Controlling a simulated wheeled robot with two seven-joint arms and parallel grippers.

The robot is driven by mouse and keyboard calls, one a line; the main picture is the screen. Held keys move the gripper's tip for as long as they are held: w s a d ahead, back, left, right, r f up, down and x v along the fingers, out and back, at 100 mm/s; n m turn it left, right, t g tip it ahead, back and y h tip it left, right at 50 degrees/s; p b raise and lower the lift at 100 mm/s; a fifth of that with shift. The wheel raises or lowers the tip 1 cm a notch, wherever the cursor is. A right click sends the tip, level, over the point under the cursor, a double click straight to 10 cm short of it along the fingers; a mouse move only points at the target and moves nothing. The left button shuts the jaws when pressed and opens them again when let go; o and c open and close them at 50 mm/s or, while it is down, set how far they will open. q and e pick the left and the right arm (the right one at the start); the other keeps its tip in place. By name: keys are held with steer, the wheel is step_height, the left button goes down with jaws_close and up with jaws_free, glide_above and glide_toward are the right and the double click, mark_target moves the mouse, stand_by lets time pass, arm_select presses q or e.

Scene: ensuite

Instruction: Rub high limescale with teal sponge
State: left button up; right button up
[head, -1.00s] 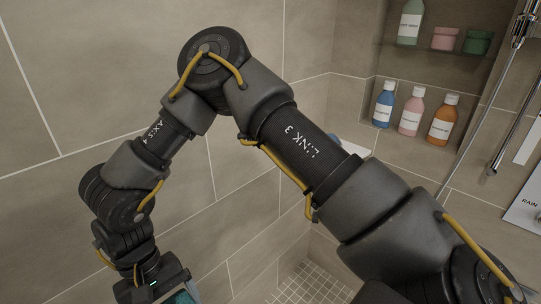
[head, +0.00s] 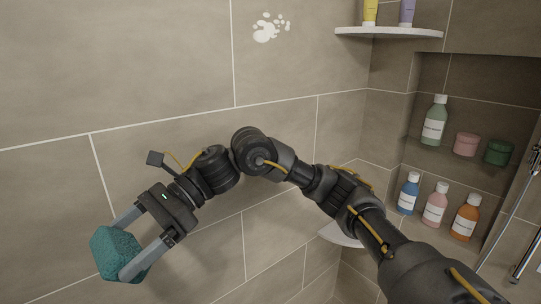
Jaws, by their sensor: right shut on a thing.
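The teal sponge (head: 116,253) is at the lower left of the head view, between the fingers of my right gripper (head: 128,246). The gripper is shut on it and holds it in the air in front of the tiled wall. The high limescale (head: 268,28) is a white splotch of several blobs on the wall tiles near the top centre. The sponge is well below and to the left of it, apart from it. My left gripper is not in view.
A white corner shelf (head: 390,32) with a yellow and a purple tube stands right of the limescale. A lower corner shelf (head: 340,236) is partly behind my right arm. A niche at the right holds bottles, including a green bottle (head: 434,122), and jars. The wall around the limescale is clear.

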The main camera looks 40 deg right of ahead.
steer(key=w+d+r+m+t+h+p, duration=0.1)
steer(key=w+d+r+m+t+p, duration=0.15)
steer(key=d+r+m+t, duration=0.5)
steer(key=w+d+r+m+t+h+p, duration=0.15)
steer(key=w+d+r+m+t, duration=0.25)
steer(key=d+r+t, duration=0.5)
arm_select(q)
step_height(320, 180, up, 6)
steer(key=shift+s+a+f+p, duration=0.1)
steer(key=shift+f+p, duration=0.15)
steer(key=shift+p, duration=0.05)
arm_select(e)
steer(key=s+d+r+m+t+h, duration=0.3)
steer(key=d+r+m+t+h, duration=0.5)
steer(key=d+r, duration=0.5)
steer(key=d+h, duration=0.2)
steer(key=shift+s+d+r, duration=0.15)
steer(key=shift+d+r, duration=0.15)
steer(key=shift+r, duration=0.1)
